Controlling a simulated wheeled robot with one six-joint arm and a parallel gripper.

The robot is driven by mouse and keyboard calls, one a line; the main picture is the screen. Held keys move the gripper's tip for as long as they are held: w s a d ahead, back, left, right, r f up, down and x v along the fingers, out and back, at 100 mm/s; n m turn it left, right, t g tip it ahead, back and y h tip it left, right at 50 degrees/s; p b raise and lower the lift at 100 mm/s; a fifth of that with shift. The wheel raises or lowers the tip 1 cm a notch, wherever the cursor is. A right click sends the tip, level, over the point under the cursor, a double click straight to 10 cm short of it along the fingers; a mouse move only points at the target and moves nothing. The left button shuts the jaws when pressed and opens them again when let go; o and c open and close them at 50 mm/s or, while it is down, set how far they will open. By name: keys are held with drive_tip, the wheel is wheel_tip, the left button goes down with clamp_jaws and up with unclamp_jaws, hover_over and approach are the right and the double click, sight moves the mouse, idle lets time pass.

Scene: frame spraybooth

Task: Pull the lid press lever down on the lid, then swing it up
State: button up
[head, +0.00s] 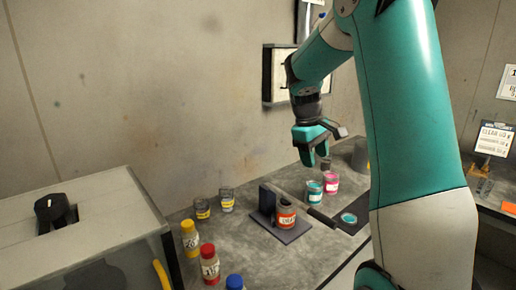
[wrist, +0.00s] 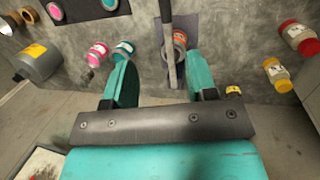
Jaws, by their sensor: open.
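The lid press stands on the bench, with a flat dark base (head: 291,237) and a dark upright (head: 266,199). A can with an orange-red label (head: 287,219) stands on the base beside the upright. In the wrist view a long grey bar, seemingly the press lever (wrist: 166,30), runs down the picture over the can (wrist: 180,42) and between my fingers; its depth relative to them is unclear. My gripper (head: 312,158) is open and empty, above and behind the press in the head view. Its two teal fingers (wrist: 157,68) are spread wide. The lid is not clearly visible.
A teal can (head: 314,191) and a pink can (head: 331,183) stand right of the press, near a dark mat (head: 335,222).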

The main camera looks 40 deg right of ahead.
drive_tip(key=s+a+n+t+y+b, duration=0.1)
drive_tip(key=s+a+n+y, duration=0.1)
drive_tip(key=a, duration=1.3)
drive_tip(key=s+a+n+t+y+b, duration=0.1)
drive_tip(key=s+a, duration=0.4)
drive_tip(key=a, duration=1.1)
drive_tip(key=shift+a+f+n+t+y+b, duration=0.2)
drive_tip(key=shift+f+n+t+y+b, duration=0.2)
drive_tip(key=shift+n+y, duration=0.5)
drive_tip(key=s+a, duration=0.2)
drive_tip(key=s, duration=0.1)
drive_tip(key=s+a+n+y, duration=0.1)
drive_tip(key=s+a, duration=0.2)
drive_tip(key=s+a+n+g, duration=0.1)
drive_tip(key=s+a, duration=0.1)
drive_tip(key=s, duration=0.1)
drive_tip(key=shift+s+a+f+y+b, duration=0.1)
drive_tip(key=shift+a+f+y+b, duration=0.15)
drive_tip(key=shift+y+b, duration=0.15)
drive_tip(key=c, duration=0.4)
drive_tip(key=shift+s, duration=0.15)
drive_tip(key=c, duration=0.4)
clamp_jaws()
